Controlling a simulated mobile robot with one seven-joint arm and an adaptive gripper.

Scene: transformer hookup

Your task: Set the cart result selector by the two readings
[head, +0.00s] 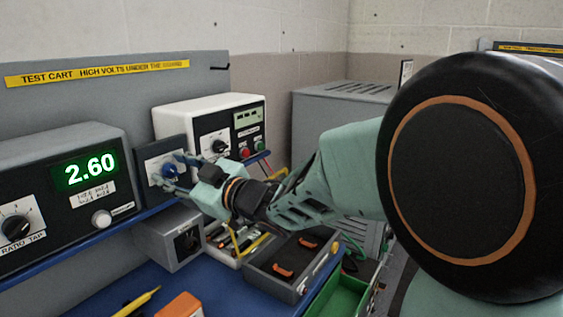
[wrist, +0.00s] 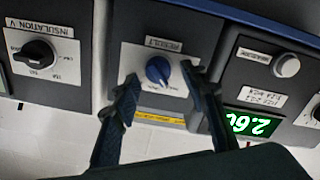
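The result selector is a dark box with a white plate (wrist: 140,57) and a blue knob (wrist: 158,70). In the wrist view, which is upside down, my gripper (wrist: 159,74) is open, with one finger on each side of the knob and gaps showing. The knob's setting is too small to read. In the head view my gripper (head: 176,170) is at the selector box (head: 151,150) and partly hides the knob. The grey ratio unit's green display (head: 90,170) reads 2.60. The white insulation unit (head: 172,117) has a small green display (head: 248,117) that I cannot read.
The insulation unit's black knob (wrist: 38,53) and the ratio unit's white button (wrist: 286,65) flank the selector. Below are a grey box (head: 153,240), a tool tray (head: 226,257) and a dark case with orange handles (head: 262,270). A yellow pen lies on the blue bench (head: 165,280).

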